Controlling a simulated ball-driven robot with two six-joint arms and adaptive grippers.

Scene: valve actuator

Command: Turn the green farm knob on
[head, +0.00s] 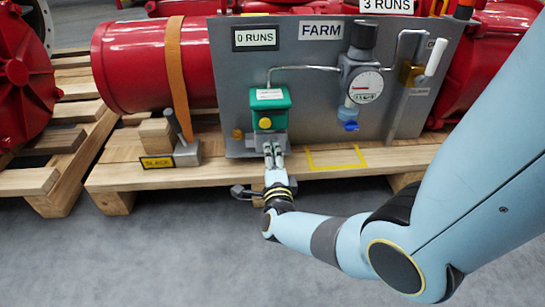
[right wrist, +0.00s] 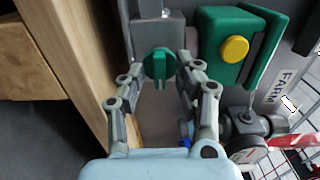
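The green knob (right wrist: 158,66) shows in the right wrist view as a round disc with a raised grip bar. It sits on a grey block (right wrist: 152,30) below the green box (head: 270,108) with its yellow button, which also shows in the right wrist view (right wrist: 222,46). My right gripper (head: 273,150) is at the front of the panel, just under the box, and hides the knob in the head view. In the right wrist view its two fingers (right wrist: 161,62) are apart, one on each side of the knob. I cannot tell whether they touch it. My left gripper is out of view.
The grey panel (head: 305,115) carries a FARM label (head: 321,30), a gauge (head: 366,86) and pipes. A lever (head: 180,130) on a SLACK base stands to the left. Everything rests on a wooden pallet (head: 220,172). Red cylinders (head: 150,65) lie behind.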

